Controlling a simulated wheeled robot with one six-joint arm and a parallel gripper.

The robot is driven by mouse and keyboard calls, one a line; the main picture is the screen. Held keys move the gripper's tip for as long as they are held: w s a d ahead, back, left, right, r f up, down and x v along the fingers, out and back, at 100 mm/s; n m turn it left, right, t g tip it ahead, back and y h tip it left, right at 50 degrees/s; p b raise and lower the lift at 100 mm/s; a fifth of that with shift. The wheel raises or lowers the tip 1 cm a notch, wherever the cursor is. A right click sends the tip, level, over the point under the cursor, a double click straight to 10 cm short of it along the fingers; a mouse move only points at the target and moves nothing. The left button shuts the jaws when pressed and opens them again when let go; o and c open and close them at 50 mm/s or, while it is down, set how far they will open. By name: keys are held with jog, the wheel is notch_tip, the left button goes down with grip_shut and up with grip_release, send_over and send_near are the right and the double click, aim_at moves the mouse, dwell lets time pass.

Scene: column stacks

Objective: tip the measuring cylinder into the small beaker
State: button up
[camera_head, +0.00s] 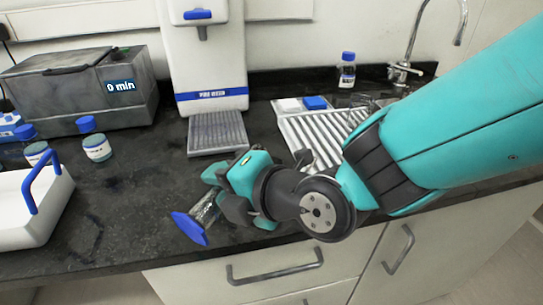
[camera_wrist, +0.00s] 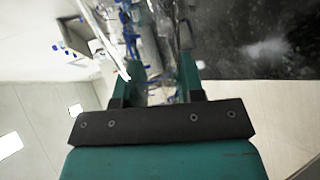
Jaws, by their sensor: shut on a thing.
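My gripper (camera_head: 222,190) is shut on the measuring cylinder (camera_head: 207,207), a clear tube with a wide blue foot. The cylinder is tilted, its foot toward the lower left near the counter's front edge. Its other end is hidden behind my gripper. In the wrist view, clear glass (camera_wrist: 158,42) shows between the two fingers of my gripper (camera_wrist: 160,78). I cannot make out the small beaker for sure. Some clear glassware (camera_head: 362,106) stands at the back right, partly hidden by my arm.
A white carrier with a blue handle (camera_head: 28,222) stands at the left. Blue-capped jars (camera_head: 96,148) and a grey water bath (camera_head: 85,92) are behind it. A water dispenser (camera_head: 210,75) and ribbed drainer (camera_head: 310,135) stand at the back.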

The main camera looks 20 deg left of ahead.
jog(key=shift+s+a+f+n+t+b, duration=0.15)
jog(key=shift+f+n+t+b, duration=0.15)
jog(key=shift+f+n+b, duration=0.35)
jog(key=f+n+b, duration=0.1)
jog(key=b, duration=0.2)
jog(key=shift+s+f+t, duration=0.15)
jog(key=shift+t, duration=0.25)
jog(key=shift+n+t+b, duration=0.35)
jog(key=shift+t+b, duration=0.05)
jog(key=shift+b, duration=0.15)
jog(key=shift+w+f+n+t+b, duration=0.4)
jog(key=shift+n+b, duration=0.3)
jog(key=shift+b, duration=0.55)
jog(key=shift+w+d+r+n+t+b, duration=0.2)
jog(key=shift+w+r+n+t+b, duration=0.3)
jog(key=shift+r+n, duration=0.25)
jog(key=shift+r+n+t+b, duration=0.3)
jog(key=shift+n, duration=0.25)
jog(key=shift+s+a+r+n+t+b, duration=0.1)
jog(key=shift+s+r+n+t+b, duration=0.15)
jog(key=shift+n, duration=0.25)
jog(key=shift+s+n+t+b, duration=0.15)
jog(key=shift+n+t+b, duration=0.15)
jog(key=shift+n, duration=0.2)
jog(key=n, duration=0.1)
jog(key=n+t+y+b, duration=0.1)
jog(key=n, duration=0.1)
jog(key=shift+s+a+r+n, duration=0.15)
jog(key=shift+s+n, duration=0.1)
jog(key=shift+n, duration=0.15)
